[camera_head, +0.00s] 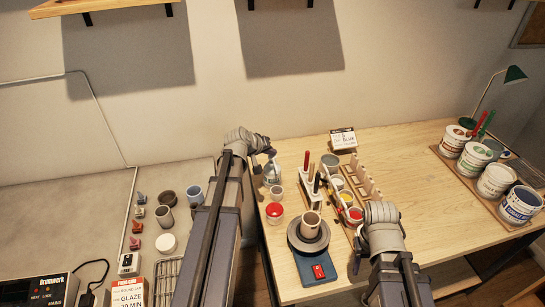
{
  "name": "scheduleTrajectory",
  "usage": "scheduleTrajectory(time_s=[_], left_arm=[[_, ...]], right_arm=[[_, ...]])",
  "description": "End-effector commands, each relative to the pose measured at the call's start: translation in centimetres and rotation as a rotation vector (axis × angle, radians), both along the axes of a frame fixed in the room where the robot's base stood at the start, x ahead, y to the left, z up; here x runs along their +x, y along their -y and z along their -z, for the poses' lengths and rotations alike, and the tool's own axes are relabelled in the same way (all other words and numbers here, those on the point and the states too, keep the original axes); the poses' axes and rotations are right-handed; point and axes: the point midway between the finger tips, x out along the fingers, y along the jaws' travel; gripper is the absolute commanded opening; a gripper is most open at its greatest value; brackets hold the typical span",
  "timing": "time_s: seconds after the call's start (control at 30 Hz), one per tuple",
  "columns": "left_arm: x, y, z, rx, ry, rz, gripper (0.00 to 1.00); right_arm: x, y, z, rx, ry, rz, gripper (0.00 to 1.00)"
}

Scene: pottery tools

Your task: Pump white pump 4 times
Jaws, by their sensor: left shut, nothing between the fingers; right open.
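The white pump (271,174) appears to be the small pale bottle at the left end of the wooden table, partly hidden by my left arm. My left gripper (270,153) is shut and empty, at the top of this bottle. I cannot tell whether it touches the pump head. My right gripper (356,262) is open and empty, low over the table's front part, right of the pottery wheel; its fingers are small and partly hidden by the arm.
A pottery wheel (302,246) with a cup stands at the front. A red-lidded jar (275,210) and a small cup (276,192) are near the bottle. A tool rack (365,182) and several glaze tubs (496,179) stand further right. The middle right tabletop is clear.

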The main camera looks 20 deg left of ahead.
Motion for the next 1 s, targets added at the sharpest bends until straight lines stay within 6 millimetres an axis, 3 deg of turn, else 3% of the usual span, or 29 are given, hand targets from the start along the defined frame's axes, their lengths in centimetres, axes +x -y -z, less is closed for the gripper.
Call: scheduleTrajectory(time_s=[1.0], left_arm=[[0.0, 0.0, 0.9, 0.001, -0.001, 0.001, 0.00]], right_arm=[[0.0, 0.0, 0.9, 0.000, 0.000, 0.000, 0.50]])
